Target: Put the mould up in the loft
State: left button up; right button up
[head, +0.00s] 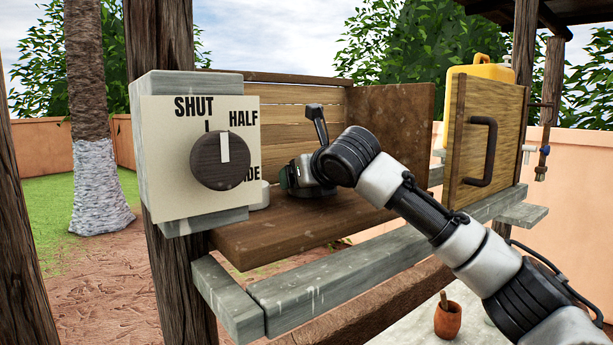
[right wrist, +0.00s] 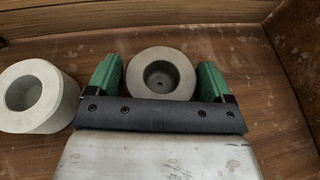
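A round, pale grey piece with a dark hollow centre, which looks like the mould (right wrist: 160,58), sits between the green fingers of my right gripper (right wrist: 160,75) in the right wrist view. Both fingers appear to touch its sides. I cannot tell whether it rests on the boards or is slightly raised. In the head view my right gripper (head: 298,180) is low inside the open wooden compartment, which looks like the loft (head: 262,232). The piece in the gripper cannot be made out there. My left gripper is not in view.
A second whitish ring (right wrist: 38,97) stands left of my gripper; part of it shows behind the dial panel (head: 160,160). A wooden door (head: 487,140) with a dark handle stands at right, before a yellow container (head: 480,72).

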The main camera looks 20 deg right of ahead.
jog(key=shift+o, duration=1.1)
jog(key=shift+s+r, duration=0.1)
jog(key=shift+s+d, duration=0.1)
jog(key=shift+s+r+b, duration=0.1)
jog(key=shift+s+b, duration=0.25)
jog(key=shift+b, duration=0.05)
jog(key=b+v, duration=0.3)
jog(key=v, duration=0.6)
jog(key=shift+s+d+b, duration=0.1)
jog(key=shift+s+b, duration=0.25)
jog(key=shift+b, duration=0.05)
jog(key=shift+s+r, duration=0.35)
jog(key=shift+s, duration=0.2)
jog(key=shift+d, duration=0.15)
